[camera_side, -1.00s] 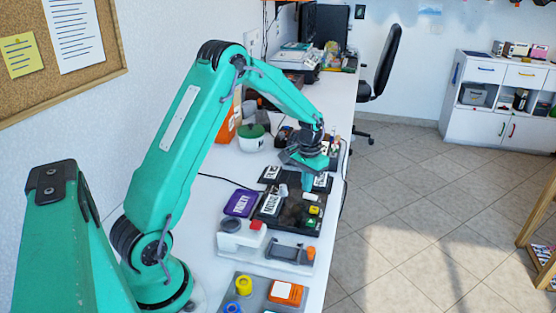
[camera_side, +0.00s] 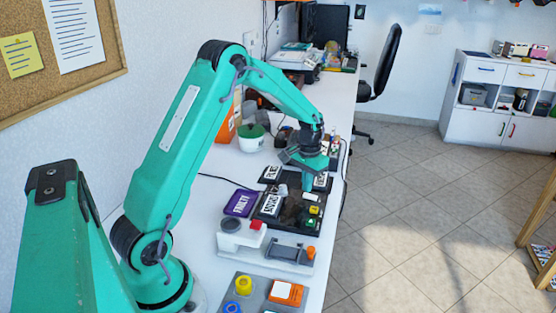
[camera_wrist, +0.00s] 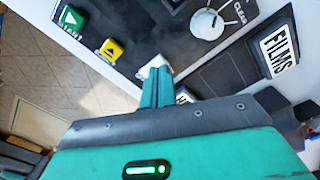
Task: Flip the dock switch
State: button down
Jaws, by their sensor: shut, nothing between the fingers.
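The dock is a dark panel (camera_side: 290,213) on the bench, with a green button (camera_wrist: 72,18), a yellow button (camera_wrist: 111,50) and a white round knob (camera_wrist: 207,23). A small white switch (camera_wrist: 152,67) sits on the panel at my fingertips, partly hidden by them; I cannot tell its setting. My gripper (camera_wrist: 156,75) is shut and empty, its fingers pressed together over the dock. In the side view my gripper (camera_side: 307,187) points down above the far half of the dock, and I cannot tell whether it touches the switch.
A purple "FAULTY" tray (camera_side: 240,203) lies left of the dock. A white device with a red top (camera_side: 242,235) and a grey board with coloured parts (camera_side: 262,291) stand nearer. The bench edge is to the right.

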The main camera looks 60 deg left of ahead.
aim_at(306, 195)
jog(key=shift+f, duration=1)
dwell(1.0)
jog(key=shift+r, duration=3.5)
jog(key=shift+r, duration=0.1)
jog(key=s+d+r+m+t, duration=0.1)
jog(key=s+d+r+t, duration=0.2)
jog(key=s+d+r, duration=0.85)
jog(key=s+d+r+m+t, duration=0.1)
jog(key=s+d, duration=0.1)
jog(key=s, duration=0.4)
jog(key=s+d+r+m+t, duration=0.1)
jog(key=s+d+r, duration=0.1)
jog(key=s, duration=0.4)
jog(key=shift+s+d+t, duration=0.3)
jog(key=shift+s+d, duration=0.05)
jog(key=shift+s, duration=0.05)
